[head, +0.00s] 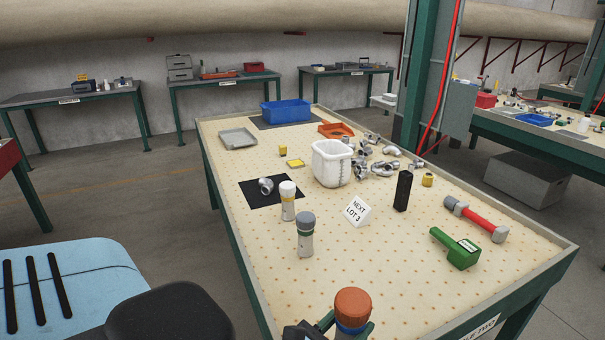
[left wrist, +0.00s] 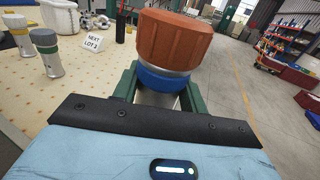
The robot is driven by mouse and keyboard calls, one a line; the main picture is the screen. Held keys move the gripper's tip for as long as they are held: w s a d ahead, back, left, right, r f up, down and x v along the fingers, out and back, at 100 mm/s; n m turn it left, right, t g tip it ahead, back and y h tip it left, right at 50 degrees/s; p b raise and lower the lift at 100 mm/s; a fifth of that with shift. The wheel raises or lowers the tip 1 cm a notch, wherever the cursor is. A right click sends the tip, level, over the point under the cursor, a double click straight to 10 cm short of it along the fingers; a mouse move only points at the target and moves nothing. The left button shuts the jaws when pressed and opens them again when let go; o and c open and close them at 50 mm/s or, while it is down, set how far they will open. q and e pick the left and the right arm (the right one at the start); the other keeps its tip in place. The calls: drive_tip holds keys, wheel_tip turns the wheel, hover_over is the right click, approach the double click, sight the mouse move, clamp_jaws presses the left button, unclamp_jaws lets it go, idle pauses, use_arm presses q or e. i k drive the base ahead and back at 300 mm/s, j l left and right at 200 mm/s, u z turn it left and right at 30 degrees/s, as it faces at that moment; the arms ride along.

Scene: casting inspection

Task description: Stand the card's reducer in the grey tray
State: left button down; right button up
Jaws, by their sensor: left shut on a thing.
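The grey tray (head: 238,138) lies empty at the far left of the table. A white card (head: 357,212) reading "NEXT LOT 3" stands mid-table and also shows in the left wrist view (left wrist: 93,43). A silver fitting (head: 266,186) rests on a black mat (head: 288,187); I cannot tell if it is a reducer. My left gripper (head: 347,327) is at the near table edge, its green fingers shut around a canister (head: 352,306) with an orange-brown cap and blue band. The canister fills the middle of the left wrist view (left wrist: 173,45). My right gripper is not in view.
Two similar canisters, white-capped (head: 288,201) and grey-capped (head: 305,235), stand left of the card. A white bin (head: 332,165) stands before several loose silver fittings (head: 378,168). A blue crate (head: 286,111) and orange tray (head: 336,130) are behind. Green (head: 457,249) and red (head: 476,219) tools lie right.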

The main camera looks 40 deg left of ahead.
sight(236, 136)
drive_tip(key=k+j, duration=0.15)
drive_tip(key=j, duration=0.25)
drive_tip(key=k+j, duration=0.1)
drive_tip(key=j, duration=0.25)
drive_tip(key=k+j, duration=0.15)
drive_tip(key=j, duration=0.65)
drive_tip(key=k+j+z, duration=0.1)
drive_tip(key=j, duration=0.25)
drive_tip(key=j+z, duration=0.1)
drive_tip(key=j, duration=0.65)
drive_tip(key=i+j, duration=0.1)
drive_tip(key=j, duration=0.65)
drive_tip(key=i+j+z, duration=0.1)
drive_tip(key=j, duration=0.65)
drive_tip(key=i+j, duration=0.15)
drive_tip(key=j, duration=0.55)
drive_tip(key=i+j+z, duration=0.15)
drive_tip(key=j, duration=0.6)
drive_tip(key=k, duration=0.05)
